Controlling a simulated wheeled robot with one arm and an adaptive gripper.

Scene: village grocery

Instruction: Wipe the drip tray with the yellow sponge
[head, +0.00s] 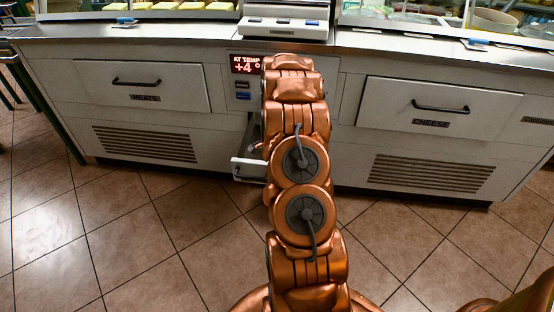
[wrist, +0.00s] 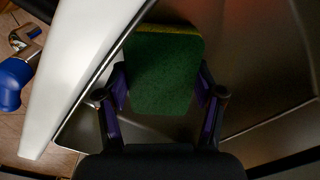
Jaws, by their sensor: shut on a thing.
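The yellow sponge shows in the wrist view as a dark green scouring face (wrist: 163,78) with a thin yellow edge along its top. My gripper (wrist: 162,88) is shut on it, with a purple-padded finger at each side. The drip tray (head: 249,163) is pulled out low at the middle of the counter, and my arm hides most of it in the head view. In the wrist view its dark metal inside (wrist: 250,70) lies around and beyond the sponge, with its pale front panel at left. I cannot tell whether the sponge touches the tray floor. My gripper is hidden in the head view.
White counter fronts stand on both sides, with a closed cheese drawer (head: 418,103) at right and another closed drawer (head: 139,87) at left. A lit temperature display (head: 246,64) is above the tray. Scales (head: 284,27) stand on the counter.

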